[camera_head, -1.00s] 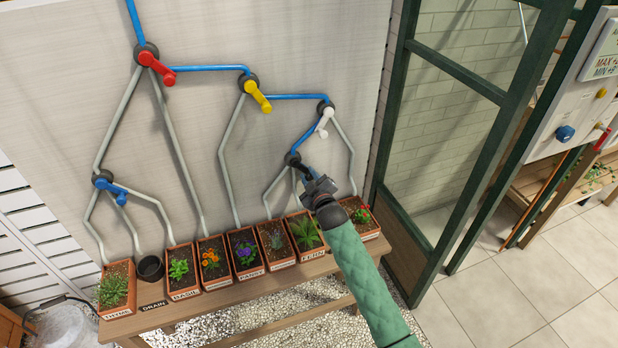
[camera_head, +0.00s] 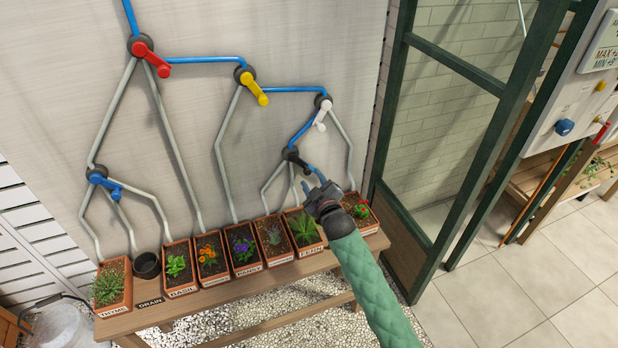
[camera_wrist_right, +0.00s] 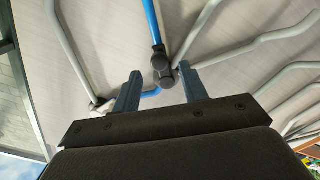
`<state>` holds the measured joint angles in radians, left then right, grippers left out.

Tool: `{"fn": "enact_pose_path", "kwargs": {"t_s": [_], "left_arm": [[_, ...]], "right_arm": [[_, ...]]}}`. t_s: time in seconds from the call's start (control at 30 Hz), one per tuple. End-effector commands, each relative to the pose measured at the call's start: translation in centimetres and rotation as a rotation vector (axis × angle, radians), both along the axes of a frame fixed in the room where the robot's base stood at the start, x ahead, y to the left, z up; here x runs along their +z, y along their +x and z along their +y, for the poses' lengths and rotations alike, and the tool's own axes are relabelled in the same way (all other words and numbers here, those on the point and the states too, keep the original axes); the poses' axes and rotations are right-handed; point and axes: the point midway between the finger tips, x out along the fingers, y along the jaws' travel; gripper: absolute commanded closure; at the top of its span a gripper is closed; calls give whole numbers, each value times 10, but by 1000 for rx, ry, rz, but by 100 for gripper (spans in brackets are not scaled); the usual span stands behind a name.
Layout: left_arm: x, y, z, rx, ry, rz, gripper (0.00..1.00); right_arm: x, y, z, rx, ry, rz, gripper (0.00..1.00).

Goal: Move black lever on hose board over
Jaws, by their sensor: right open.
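The black lever (camera_head: 295,157) sits on the lowest right valve of the hose board (camera_head: 310,45). Its handle points down and to the right. My right gripper (camera_head: 314,186) is open and empty, just below and right of the lever. In the right wrist view, the open right fingers (camera_wrist_right: 161,92) point toward the board, and the black lever (camera_wrist_right: 162,66) shows beyond their tips, between them in the picture. I see no contact. My left gripper is not in view.
Red (camera_head: 150,55), yellow (camera_head: 252,86), white (camera_head: 321,114) and blue (camera_head: 105,184) levers are on the same board. Several labelled planters stand on a wooden bench (camera_head: 230,293) below. A green-framed glass door (camera_head: 480,75) stands to the right.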

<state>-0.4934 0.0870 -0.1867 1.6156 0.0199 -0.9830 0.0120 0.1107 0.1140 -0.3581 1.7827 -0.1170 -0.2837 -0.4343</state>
Motion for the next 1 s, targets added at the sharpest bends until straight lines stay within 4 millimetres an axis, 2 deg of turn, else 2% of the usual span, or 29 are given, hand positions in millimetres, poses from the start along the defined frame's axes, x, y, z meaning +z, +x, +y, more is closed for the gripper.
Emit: {"fn": "enact_pose_path", "kwargs": {"t_s": [0.1,0.27,0.83,0.93,1.0], "left_arm": [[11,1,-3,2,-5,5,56],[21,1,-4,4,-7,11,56],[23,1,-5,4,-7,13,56],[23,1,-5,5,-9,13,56],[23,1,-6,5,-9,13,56]], "right_arm": [[-2,-14,-5,0,-1,0,57],[0,-24,-8,0,-1,-2,57],[-1,-28,-9,-2,1,7,57],[-9,-38,-15,-15,13,48,57],[-20,-52,-22,-34,30,109,57]]}}
